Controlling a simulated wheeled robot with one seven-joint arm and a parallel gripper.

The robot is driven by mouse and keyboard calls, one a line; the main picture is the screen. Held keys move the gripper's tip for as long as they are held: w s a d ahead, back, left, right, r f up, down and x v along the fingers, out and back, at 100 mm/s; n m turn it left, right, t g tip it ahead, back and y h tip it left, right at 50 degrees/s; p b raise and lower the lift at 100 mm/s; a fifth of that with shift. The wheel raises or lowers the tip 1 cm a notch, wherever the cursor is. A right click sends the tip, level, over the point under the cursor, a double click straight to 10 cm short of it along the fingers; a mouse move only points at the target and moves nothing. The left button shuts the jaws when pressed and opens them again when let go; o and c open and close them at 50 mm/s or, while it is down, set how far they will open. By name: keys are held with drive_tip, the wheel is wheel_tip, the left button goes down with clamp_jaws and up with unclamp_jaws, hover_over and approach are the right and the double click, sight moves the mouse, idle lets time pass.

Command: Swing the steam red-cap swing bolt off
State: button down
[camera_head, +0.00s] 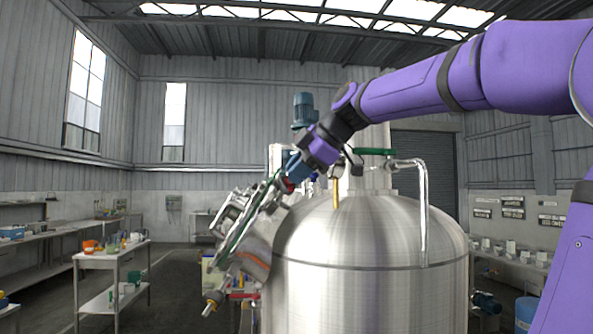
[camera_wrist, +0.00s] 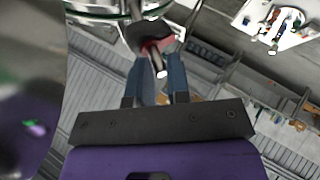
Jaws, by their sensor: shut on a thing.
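The swing bolt with its red cap (camera_wrist: 150,47) shows in the wrist view between my fingertips, with a metal rod end (camera_wrist: 161,70) sticking out toward the camera. My gripper (camera_wrist: 160,72) has its two blue fingers closed around it. In the head view my gripper (camera_head: 291,177) reaches down to the upper edge of a round, tilted metal hatch (camera_head: 238,232) with a green rim, on the left side of the steel tank (camera_head: 365,265). A bit of red shows at the fingertips there. The bolt's shank and pivot are mostly hidden by the fingers.
A bent steel pipe (camera_head: 423,205) and a green valve handle (camera_head: 377,151) stand on the tank top, near my arm. A blue motor (camera_head: 304,108) rises behind. A rod with a brass end (camera_head: 212,300) sticks out low left. A trolley (camera_head: 110,257) stands farther left.

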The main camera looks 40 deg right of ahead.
drive_tip(key=shift+a+f, duration=0.1)
drive_tip(key=shift+f, duration=0.2)
drive_tip(key=c, duration=1.2)
unclamp_jaws()
drive_tip(key=shift+r, duration=0.1)
drive_tip(key=shift+r, duration=0.1)
drive_tip(key=shift+w, duration=0.1)
